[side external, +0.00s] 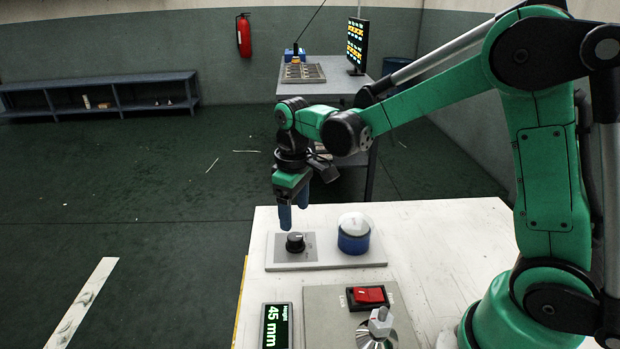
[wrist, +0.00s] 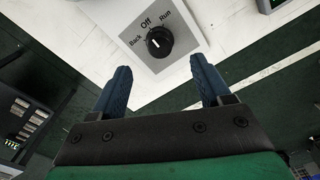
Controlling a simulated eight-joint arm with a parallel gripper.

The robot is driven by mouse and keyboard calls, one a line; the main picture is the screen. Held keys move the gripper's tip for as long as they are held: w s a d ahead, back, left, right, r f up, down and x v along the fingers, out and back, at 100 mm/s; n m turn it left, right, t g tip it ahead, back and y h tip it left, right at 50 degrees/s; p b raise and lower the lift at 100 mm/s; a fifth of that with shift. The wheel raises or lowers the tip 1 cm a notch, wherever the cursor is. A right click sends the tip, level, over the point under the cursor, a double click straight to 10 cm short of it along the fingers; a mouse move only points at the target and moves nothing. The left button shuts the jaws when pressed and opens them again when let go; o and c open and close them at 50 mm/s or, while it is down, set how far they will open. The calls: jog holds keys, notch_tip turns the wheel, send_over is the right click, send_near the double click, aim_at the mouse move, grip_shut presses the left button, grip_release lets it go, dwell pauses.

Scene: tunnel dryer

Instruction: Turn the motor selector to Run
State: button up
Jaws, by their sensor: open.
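The motor selector is a round black knob (side external: 295,242) on a grey plate set in a white panel. In the wrist view the knob (wrist: 159,43) shows the labels Back, Off and Run around it. Its white mark seems to point toward Off, though the mark is small. My gripper (side external: 294,212) is above the knob, pointing down, with its blue fingers apart and nothing between them. In the wrist view my gripper (wrist: 160,66) has one finger to each side, and the knob lies ahead of the fingertips, apart from them.
A blue button housing with a white dome (side external: 353,233) stands right of the knob. Nearer are a red rocker switch (side external: 369,296), a grey-handled dial (side external: 379,325) and a display reading 45 mm (side external: 276,326). The white tabletop (side external: 450,245) right of the panels is clear.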

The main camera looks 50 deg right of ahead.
aim_at(295, 236)
jog(key=shift+f, duration=2.95)
grip_shut()
